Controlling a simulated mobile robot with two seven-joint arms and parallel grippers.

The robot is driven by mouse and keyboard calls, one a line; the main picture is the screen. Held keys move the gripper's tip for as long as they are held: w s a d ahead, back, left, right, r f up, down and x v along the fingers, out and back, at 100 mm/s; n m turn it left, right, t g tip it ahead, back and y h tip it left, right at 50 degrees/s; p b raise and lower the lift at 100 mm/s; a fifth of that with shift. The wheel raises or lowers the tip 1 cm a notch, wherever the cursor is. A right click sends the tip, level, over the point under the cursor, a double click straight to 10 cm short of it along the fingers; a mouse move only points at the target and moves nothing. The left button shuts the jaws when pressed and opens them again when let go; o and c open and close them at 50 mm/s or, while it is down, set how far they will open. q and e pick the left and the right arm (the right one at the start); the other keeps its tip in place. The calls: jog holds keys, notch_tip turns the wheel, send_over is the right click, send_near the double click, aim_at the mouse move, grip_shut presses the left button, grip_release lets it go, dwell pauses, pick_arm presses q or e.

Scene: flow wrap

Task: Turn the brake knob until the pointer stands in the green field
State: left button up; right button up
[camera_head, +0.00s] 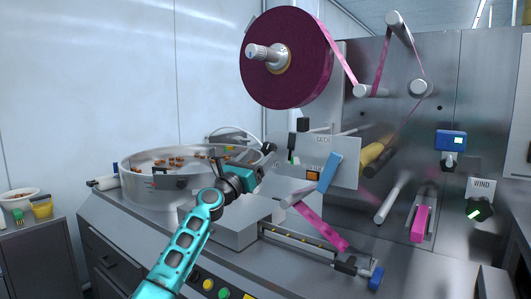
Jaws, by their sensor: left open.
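A black knob (480,210) with a bright green mark sits on the steel wall at the right, under a WIND label. A ribbed silver knob (262,53) stands out from the hub of the dark red film reel (305,75). I cannot tell which is the brake knob, and no pointer is clear. My left gripper (265,160) is open at the right rim of the round bowl, below the reel and well left of the black knob. Whether it touches the bowl is unclear. My right gripper is not in view.
The round metal bowl (135,190) holds several brown pieces. Pink film runs from the reel over rollers (420,88). A blue display unit (451,140) is on the wall. A blue lever (329,173) and a rail (300,245) lie between my gripper and the black knob.

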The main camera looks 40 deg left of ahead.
aim_at(266, 150)
pick_arm(q)
jog(key=shift+x, duration=1.95)
jog(key=shift+f+b, duration=0.1)
jog(key=shift+b, duration=0.3)
jog(key=c, duration=1)
